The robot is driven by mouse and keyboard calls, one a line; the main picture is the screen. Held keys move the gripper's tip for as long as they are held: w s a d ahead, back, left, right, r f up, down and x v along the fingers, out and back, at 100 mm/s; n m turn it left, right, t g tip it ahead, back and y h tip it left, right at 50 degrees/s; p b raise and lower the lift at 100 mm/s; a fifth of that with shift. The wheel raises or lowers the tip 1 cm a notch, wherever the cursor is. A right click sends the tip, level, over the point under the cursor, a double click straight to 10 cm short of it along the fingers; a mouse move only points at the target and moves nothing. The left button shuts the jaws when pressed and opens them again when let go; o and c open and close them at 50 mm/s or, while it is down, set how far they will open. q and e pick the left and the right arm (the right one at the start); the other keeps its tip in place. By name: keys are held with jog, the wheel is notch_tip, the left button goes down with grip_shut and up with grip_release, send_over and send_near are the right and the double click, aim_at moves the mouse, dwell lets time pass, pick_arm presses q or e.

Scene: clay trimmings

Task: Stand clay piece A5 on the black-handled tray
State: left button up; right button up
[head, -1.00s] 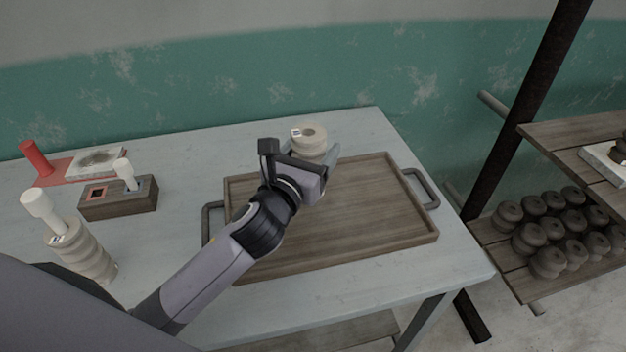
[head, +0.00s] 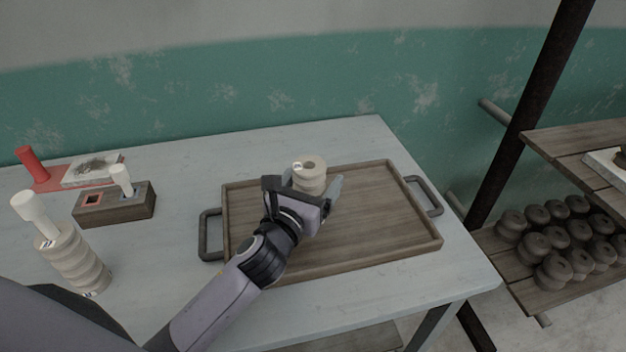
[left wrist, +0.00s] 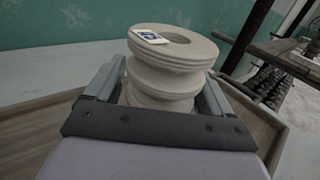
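A cream ribbed clay piece (head: 309,174) with a hole in its top and a small label stands upright between the fingers of my left gripper (head: 316,186). In the left wrist view the clay piece (left wrist: 165,62) has a finger close against each side, and the label's text is too small to read. The wooden tray with black handles (head: 350,255) lies under the gripper. The piece is over the tray's back left part; whether its base touches the tray is hidden. My right gripper is not in view.
Another ribbed cream piece with a white-handled tool (head: 75,262) stands at the left. A wooden block (head: 115,205) holds a white-handled tool. A red board with a red post (head: 32,163) is behind it. A shelf with dark clay pieces (head: 555,270) stands right. The tray's right half is empty.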

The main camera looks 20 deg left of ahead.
pick_arm(q)
jog(key=shift+s+r, duration=0.1)
jog(key=shift+r, duration=0.05)
jog(key=s, duration=1)
jog(key=shift+s+a, duration=0.2)
jog(key=shift+a, duration=0.1)
jog(key=shift+s+b, duration=0.3)
jog(key=shift+s, duration=0.4)
